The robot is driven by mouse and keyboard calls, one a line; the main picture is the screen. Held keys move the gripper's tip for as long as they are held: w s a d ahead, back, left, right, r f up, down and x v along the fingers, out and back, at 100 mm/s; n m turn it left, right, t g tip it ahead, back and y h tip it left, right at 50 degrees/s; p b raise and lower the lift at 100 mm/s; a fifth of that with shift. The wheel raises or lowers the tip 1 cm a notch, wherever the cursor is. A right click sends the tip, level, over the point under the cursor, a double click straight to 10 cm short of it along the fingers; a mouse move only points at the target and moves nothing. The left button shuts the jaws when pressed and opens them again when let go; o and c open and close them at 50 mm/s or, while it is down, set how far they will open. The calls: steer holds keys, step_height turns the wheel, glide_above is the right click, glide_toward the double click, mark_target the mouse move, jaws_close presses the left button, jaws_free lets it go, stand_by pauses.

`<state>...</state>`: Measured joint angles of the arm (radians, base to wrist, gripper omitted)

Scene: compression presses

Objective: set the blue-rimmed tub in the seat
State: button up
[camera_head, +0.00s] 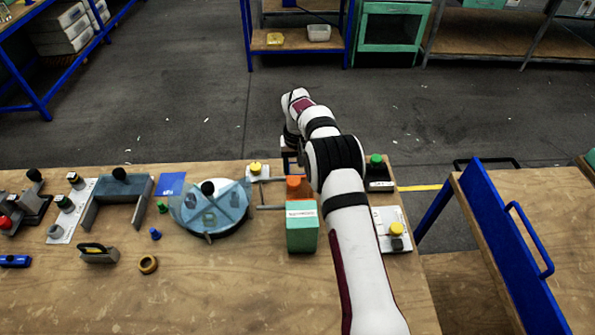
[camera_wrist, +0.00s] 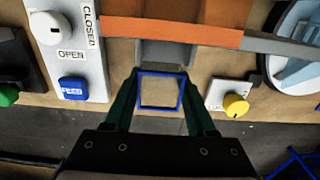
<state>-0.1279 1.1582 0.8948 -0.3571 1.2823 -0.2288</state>
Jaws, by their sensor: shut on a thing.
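The blue-rimmed tub (camera_wrist: 160,74) is a square open container with a tan-looking inside, seen from above in the wrist view. My gripper (camera_wrist: 160,95) is shut on it, with one dark green finger along each side. A grey slotted block (camera_wrist: 166,54) lies just beyond the tub, partly under an orange bar (camera_wrist: 170,31); it looks like the seat, but I cannot tell for sure. The tub appears short of this block, not in it. In the head view the orange part (camera_head: 298,187) shows beside my arm, and the arm hides most of the gripper area.
A teal box (camera_head: 302,228) stands in front of the orange part. A round blue-topped turntable (camera_head: 209,208) is to its left. A yellow-knobbed unit (camera_wrist: 235,105) and a panel with a blue button (camera_wrist: 73,89) flank the tub.

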steer(key=shift+f, duration=0.75)
stand_by(0.8)
steer(key=o, duration=1.4)
steer(key=shift+r, duration=0.1)
step_height(320, 180, up, 15)
steer(key=s+d+r+m, duration=0.1)
steer(key=s+d+r, duration=0.1)
steer(key=s+r, duration=0.55)
steer(key=s+d+r+m+y, duration=0.15)
steer(key=s+r, duration=0.25)
steer(key=s, duration=1)
steer(key=s+f+m, duration=0.1)
steer(key=s+f, duration=0.2)
steer(key=s, duration=0.7)
steer(key=s+f+m, duration=0.2)
steer(key=s+f, duration=0.1)
steer(key=s, duration=0.7)
